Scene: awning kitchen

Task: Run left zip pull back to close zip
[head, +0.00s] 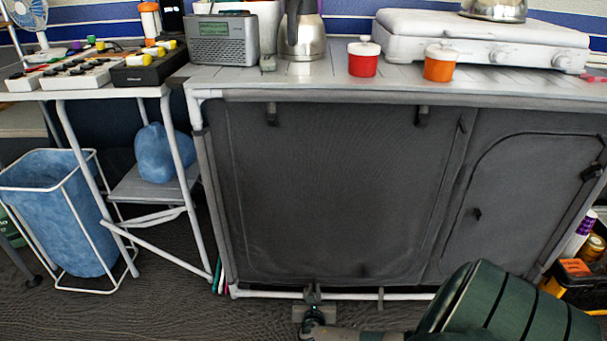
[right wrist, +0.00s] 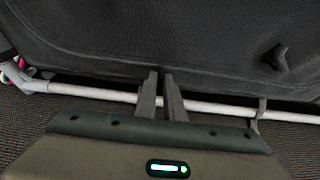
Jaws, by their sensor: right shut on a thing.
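My right gripper (head: 313,291) is low at the bottom edge of the dark grey left fabric panel (head: 330,190), just above the white bottom rail. In the right wrist view, its two grey fingers (right wrist: 160,78) converge at the panel's lower seam. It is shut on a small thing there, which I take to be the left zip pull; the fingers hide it. The left panel hangs flat, its lower edge near the rail. The right door panel (head: 530,180) has a dark tab (head: 477,214) on it. My left gripper is not in view.
The white bottom rail (right wrist: 215,107) runs close by the fingers, with a clip (right wrist: 261,108) to their right. A folding stand (head: 150,186) and a blue bin (head: 55,205) stand left. A crate of goods (head: 580,290) stands right. Red (head: 364,62) and orange (head: 440,66) pots stand on the counter.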

